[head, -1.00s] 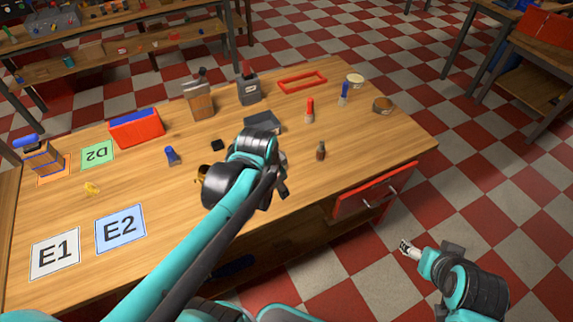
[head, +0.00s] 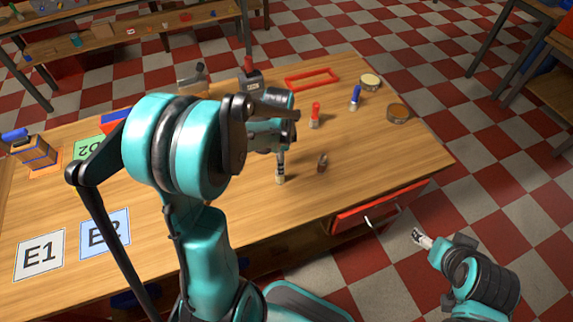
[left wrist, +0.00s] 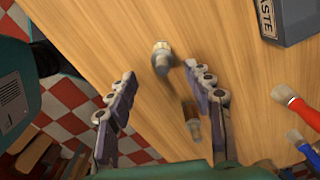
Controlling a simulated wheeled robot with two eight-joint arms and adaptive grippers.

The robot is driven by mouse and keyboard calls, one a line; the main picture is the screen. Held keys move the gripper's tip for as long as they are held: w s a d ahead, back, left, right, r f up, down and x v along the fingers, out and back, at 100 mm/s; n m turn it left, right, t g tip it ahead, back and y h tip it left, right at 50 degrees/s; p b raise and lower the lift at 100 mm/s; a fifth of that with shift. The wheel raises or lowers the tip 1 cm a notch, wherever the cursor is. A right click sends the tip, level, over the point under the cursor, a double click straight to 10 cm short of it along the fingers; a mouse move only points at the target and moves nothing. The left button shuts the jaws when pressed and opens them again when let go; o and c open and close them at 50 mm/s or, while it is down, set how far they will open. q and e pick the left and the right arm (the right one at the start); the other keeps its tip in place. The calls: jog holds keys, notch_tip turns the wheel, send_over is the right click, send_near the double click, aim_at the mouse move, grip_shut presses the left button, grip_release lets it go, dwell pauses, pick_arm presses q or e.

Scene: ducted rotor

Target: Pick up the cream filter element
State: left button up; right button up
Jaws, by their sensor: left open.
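A small upright piece (head: 280,170) with a cream body and darker upper part stands on the table near its front edge; I take it for the cream filter element. In the left wrist view it (left wrist: 162,58) lies just beyond the fingertips, roughly centred between them, slightly blurred. My left gripper (left wrist: 160,80) is open and empty above the table; in the head view the hand is largely hidden by my own arm. My right gripper (head: 418,236) hangs over the floor, off the table's front right.
Red (head: 314,116) and blue (head: 355,98) brushes, two round tins (head: 370,82) (head: 398,114) and a red frame (head: 312,78) stand farther right and back. The grey WASTE box (left wrist: 290,18) is beyond the fingers. A red drawer (head: 385,210) juts from the front.

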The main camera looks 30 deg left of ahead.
pick_arm(q)
notch_tip(320, 180, down, 2)
jog(key=shift+s+f+b, duration=0.1)
jog(key=shift+b, duration=0.3)
jog(key=f+b, duration=0.1)
jog(key=f, duration=0.1)
jog(key=f+b, duration=0.1)
jog(key=f, duration=0.2)
jog(key=shift+w+a+f+b, duration=0.15)
jog(key=shift+w+f+b, duration=0.1)
jog(key=shift+b, duration=0.1)
jog(key=shift+r, duration=0.1)
jog(key=shift+c, duration=0.3)
grip_shut()
